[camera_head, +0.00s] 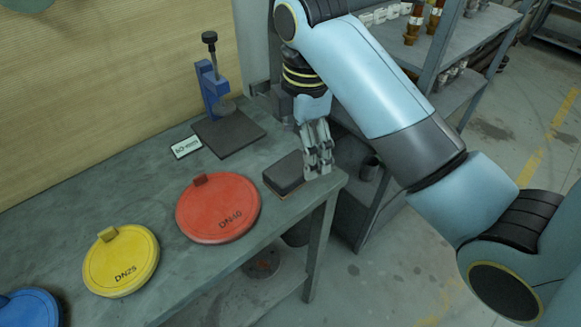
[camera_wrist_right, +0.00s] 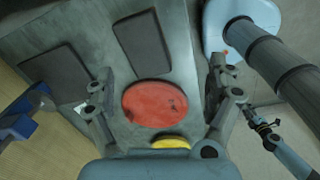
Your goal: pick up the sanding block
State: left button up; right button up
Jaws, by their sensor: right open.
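The sanding block (camera_head: 284,174) is a dark, flat rectangular block with a paler lower layer. It lies on the workbench near the right end. It also shows in the right wrist view (camera_wrist_right: 143,43), above the red disc and ahead of the fingers. My right gripper (camera_head: 318,172) points down beside the block's right side in the head view. In the right wrist view its fingers (camera_wrist_right: 158,80) are spread wide with nothing held between them. My left gripper is outside the head view; what looks like it (camera_wrist_right: 265,128) shows small at the right of the wrist view, its opening unclear.
The red DN40 disc (camera_head: 217,208) lies close left of the block. A yellow DN25 disc (camera_head: 121,261) and a blue disc (camera_head: 30,308) lie farther left. A dark plate (camera_head: 229,133) with a blue clamp stand (camera_head: 211,85) is behind. The bench edge is close by.

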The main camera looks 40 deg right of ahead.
aim_at(290, 167)
jog(key=w+n, duration=0.1)
jog(key=w+r+n, duration=0.1)
jog(key=w+n, duration=0.1)
jog(key=shift+a+r+g, duration=0.15)
jog(key=shift+a+g, duration=0.15)
notch_tip(290, 167, down, 6)
jog(key=b, duration=0.6)
jog(key=shift+d+f+b, duration=0.1)
jog(key=shift+f+b, duration=0.1)
jog(key=shift+b, duration=0.15)
notch_tip(290, 167, down, 3)
jog(key=shift+d+f+b, duration=0.15)
jog(key=shift+b, duration=0.9)
jog(key=shift+f, duration=0.4)
jog(key=c, duration=1.4)
jog(key=shift+o, duration=0.2)
jog(key=shift+r, duration=0.15)
